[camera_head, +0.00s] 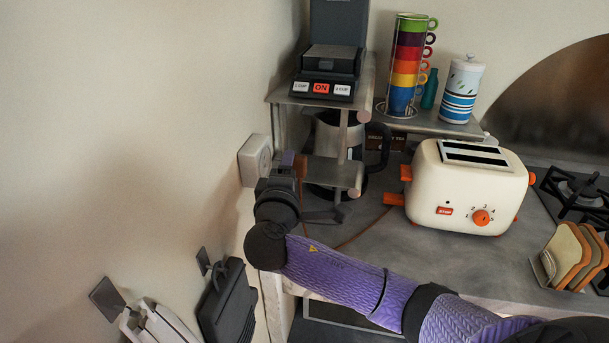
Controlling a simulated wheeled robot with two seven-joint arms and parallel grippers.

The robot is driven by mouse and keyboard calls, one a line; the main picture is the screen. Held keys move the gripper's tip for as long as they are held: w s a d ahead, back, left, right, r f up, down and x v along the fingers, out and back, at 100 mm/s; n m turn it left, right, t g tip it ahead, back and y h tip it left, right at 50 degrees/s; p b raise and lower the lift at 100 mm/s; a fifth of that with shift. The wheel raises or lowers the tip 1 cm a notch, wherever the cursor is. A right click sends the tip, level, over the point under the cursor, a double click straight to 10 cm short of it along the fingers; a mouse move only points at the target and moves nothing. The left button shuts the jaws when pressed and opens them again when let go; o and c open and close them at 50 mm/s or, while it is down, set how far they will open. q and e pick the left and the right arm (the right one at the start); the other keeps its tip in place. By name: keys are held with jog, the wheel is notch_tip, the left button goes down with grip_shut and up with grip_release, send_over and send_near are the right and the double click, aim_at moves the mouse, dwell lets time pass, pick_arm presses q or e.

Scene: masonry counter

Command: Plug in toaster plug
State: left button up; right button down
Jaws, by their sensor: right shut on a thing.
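The cream toaster (466,188) with orange knobs and levers stands on the grey counter. Its thin brown cord (362,231) runs left over the counter towards my right arm. A white wall socket (256,159) is on the left wall. My right gripper (286,163) is shut just right of the socket, at about its height. A small orange-brown part (300,165), seemingly the toaster plug, shows at its jaws; the rest is hidden by the gripper. I cannot tell whether the plug touches the socket. My left gripper is out of view.
A small shelf with a coffee machine (325,86) and a dark-handled jug (329,136) stands close behind my right gripper. Stacked cups (408,63) and a canister (462,90) stand on a back shelf. Toast slices (567,256) sit front right. Bare counter lies before the toaster.

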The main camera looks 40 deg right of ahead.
jog(key=shift+w+a, duration=0.25)
dwell(0.4)
dwell(0.3)
jog(key=shift+r+p, duration=0.1)
jog(key=shift+p, duration=0.5)
dwell(0.3)
jog(key=shift+w+a+b, duration=0.45)
jog(key=shift+w+a, duration=0.55)
jog(key=shift+w, duration=0.1)
dwell(0.7)
grip_release()
jog(key=p, duration=0.1)
send_near(267, 168)
jog(key=shift+s+a+r, duration=0.3)
jog(key=shift+s+r, duration=0.1)
jog(key=shift+s, duration=0.2)
jog(key=shift+s+a+r, duration=0.25)
jog(key=shift+s+r, duration=0.2)
jog(key=shift+s, duration=0.2)
